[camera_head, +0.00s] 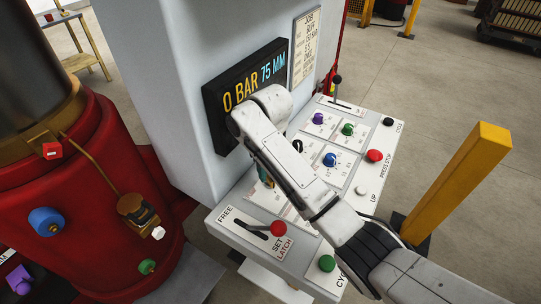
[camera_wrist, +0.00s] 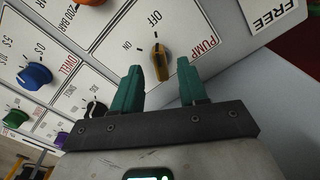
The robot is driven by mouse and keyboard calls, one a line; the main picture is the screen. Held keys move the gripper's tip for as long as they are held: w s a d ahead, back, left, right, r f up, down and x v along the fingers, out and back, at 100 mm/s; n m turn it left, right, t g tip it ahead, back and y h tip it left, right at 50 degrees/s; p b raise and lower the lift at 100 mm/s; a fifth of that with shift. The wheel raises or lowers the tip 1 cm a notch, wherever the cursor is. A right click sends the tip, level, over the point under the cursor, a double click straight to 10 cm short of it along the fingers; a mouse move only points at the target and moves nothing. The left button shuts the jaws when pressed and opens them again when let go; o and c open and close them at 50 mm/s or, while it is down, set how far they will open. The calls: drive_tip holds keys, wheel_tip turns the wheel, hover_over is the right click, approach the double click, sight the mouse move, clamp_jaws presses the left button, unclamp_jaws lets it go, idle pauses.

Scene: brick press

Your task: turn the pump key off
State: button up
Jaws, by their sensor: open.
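The pump key (camera_wrist: 158,58) is a small yellow-orange knob on the white panel, beside the red PUMP label (camera_wrist: 205,46). Its long side runs roughly up and down in the wrist view, with OFF above it and ON to its upper left. I cannot tell which mark it points to. My gripper (camera_wrist: 160,73) is open, its two teal fingers one on each side of the key. A gap shows on both sides, so it is not gripped. In the head view my arm hides most of the gripper and the key.
Close by are a blue knob (camera_wrist: 34,75), a green knob (camera_wrist: 14,114) and an orange knob (camera_wrist: 60,4). In the head view, a red-topped lever (camera_head: 278,229) and a green button (camera_head: 326,263) are at the panel's front. A yellow post (camera_head: 458,182) stands right. The display (camera_head: 245,85) reads 0 BAR 75 MM.

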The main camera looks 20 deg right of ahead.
wheel_tip(320, 180, up, 3)
drive_tip(key=shift+r, duration=0.2)
drive_tip(key=shift+w+r, duration=0.2)
drive_tip(key=shift+r, duration=0.4)
drive_tip(key=shift+s+d+r+p, duration=0.1)
drive_tip(key=shift+s+r+p, duration=0.15)
drive_tip(key=shift+r, duration=0.3)
wheel_tip(320, 180, up, 2)
drive_tip(key=shift+r, duration=0.25)
